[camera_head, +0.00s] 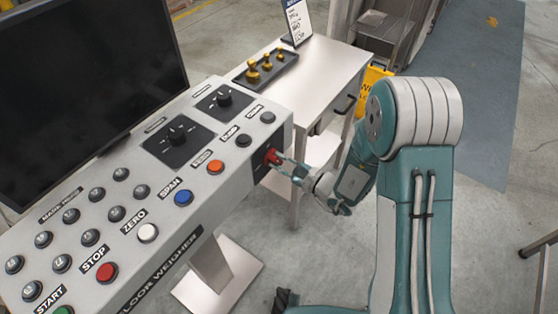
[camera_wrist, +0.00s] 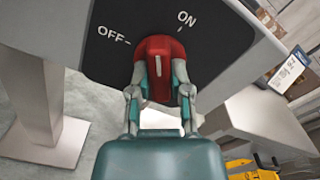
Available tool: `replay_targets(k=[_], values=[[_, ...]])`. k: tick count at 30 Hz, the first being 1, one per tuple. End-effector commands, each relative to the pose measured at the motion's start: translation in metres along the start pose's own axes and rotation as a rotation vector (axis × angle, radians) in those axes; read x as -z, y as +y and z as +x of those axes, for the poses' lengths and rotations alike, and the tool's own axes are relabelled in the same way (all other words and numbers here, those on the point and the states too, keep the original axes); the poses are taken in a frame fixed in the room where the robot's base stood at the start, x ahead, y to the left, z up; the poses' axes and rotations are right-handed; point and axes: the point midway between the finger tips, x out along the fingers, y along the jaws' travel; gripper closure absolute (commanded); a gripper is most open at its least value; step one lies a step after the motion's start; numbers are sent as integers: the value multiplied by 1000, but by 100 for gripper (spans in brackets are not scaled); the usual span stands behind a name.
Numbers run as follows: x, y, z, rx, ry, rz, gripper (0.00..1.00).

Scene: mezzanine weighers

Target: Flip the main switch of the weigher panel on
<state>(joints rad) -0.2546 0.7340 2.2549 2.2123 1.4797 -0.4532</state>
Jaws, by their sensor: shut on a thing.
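The main switch (camera_wrist: 158,50) is a red rotary knob on a black plate (camera_wrist: 100,65) marked OFF at left and ON at upper right. In the wrist view its body stands roughly upright between the two marks; I cannot tell its exact setting. In the head view the red knob (camera_head: 271,155) is on the right end face of the weigher panel (camera_head: 225,195). My gripper (camera_wrist: 161,82) has its two fingers closed on either side of the knob. The gripper also shows in the head view (camera_head: 279,161), reaching in from the right.
The panel top carries labelled buttons, including a red STOP button (camera_head: 107,271), dials (camera_head: 177,134) and a dark screen (camera_head: 85,75). A metal side table (camera_head: 318,72) with a tray of brass weights (camera_head: 266,66) stands behind my gripper. Open floor lies to the right.

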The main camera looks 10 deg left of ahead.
Motion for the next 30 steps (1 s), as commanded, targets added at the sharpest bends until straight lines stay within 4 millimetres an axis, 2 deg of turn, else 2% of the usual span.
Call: replay_targets(k=[15,30], values=[[1,2,0,-3,6,434,100],[2,1,0,-1,6,590,100]])
